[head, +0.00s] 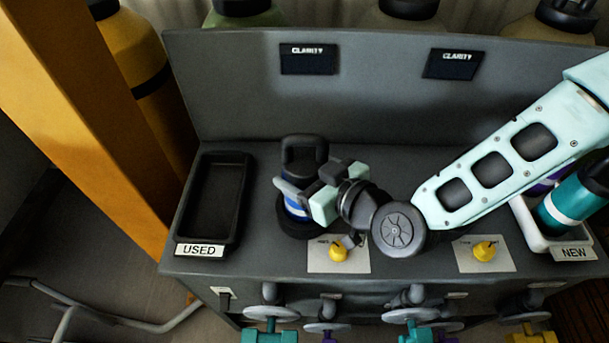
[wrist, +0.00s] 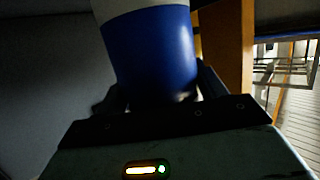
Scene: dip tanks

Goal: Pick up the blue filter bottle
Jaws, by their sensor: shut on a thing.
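The blue filter bottle (head: 294,207) has a black handled cap and a white band. It stands upright at a round black socket on the grey bench, left of the middle in the head view. My gripper (head: 304,200) reaches it from the right and is shut around its body. In the wrist view the bottle's blue body (wrist: 151,55) fills the upper middle, between the dark fingers. Its lower end is hidden behind the gripper there. I cannot tell whether it is lifted from the socket.
A black tray (head: 237,205) labelled USED is at the left. A white tray (head: 525,224) labelled NEW, holding a teal bottle (head: 573,204), is at the right. Yellow knobs (head: 338,253) sit on the bench front. An orange post (head: 95,110) stands at the left, and a grey back panel rises behind.

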